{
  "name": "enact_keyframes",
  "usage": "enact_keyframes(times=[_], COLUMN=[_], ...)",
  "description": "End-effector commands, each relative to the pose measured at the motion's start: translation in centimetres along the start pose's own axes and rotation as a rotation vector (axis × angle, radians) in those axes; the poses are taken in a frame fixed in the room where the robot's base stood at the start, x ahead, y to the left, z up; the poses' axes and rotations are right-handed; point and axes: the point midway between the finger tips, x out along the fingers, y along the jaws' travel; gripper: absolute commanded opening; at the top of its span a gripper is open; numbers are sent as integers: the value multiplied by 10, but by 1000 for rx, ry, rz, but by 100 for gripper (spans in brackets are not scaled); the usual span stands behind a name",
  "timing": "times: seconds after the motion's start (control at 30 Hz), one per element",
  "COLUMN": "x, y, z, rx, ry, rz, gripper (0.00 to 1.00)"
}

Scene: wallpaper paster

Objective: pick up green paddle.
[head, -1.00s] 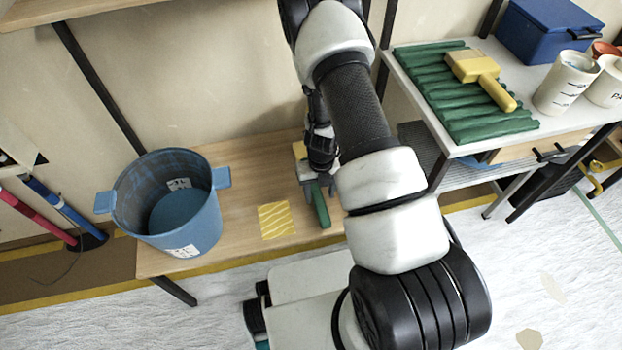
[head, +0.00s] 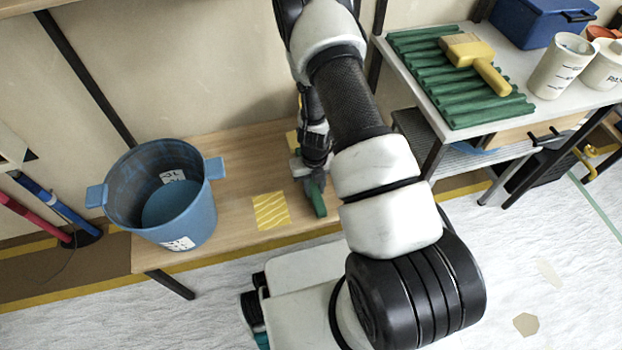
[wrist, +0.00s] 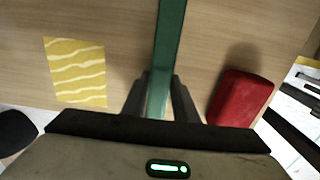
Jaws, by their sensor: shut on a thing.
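The green paddle (head: 318,200) shows as a short green strip below my gripper (head: 313,183), over the wooden bench in the head view. My arm hides part of the area around it. In the wrist view the green paddle (wrist: 168,45) is a long strip running up from between the fingers to the top edge. My gripper (wrist: 160,85) is shut on it, with one dark finger on each side. The far end of the paddle is out of the wrist view. I cannot tell whether it touches the bench.
A yellow striped patch (head: 271,210) lies on the wooden bench (head: 235,185), with a blue bucket (head: 203,215) to its left. A red block (wrist: 240,97) lies right of the paddle. A yellow-handled brush (head: 476,60) rests on a green ribbed mat (head: 437,85) on the side table.

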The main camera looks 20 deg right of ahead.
Motion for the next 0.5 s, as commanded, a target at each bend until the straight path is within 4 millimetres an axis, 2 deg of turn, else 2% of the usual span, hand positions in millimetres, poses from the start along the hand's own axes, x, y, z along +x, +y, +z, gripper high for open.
enact_keyframes(times=[0.17,0.5], x=[-13,-71], y=[2,2], z=[-7,-6], rx=[1,0], ry=[0,-3], rz=[0,-1], gripper=[4,4])
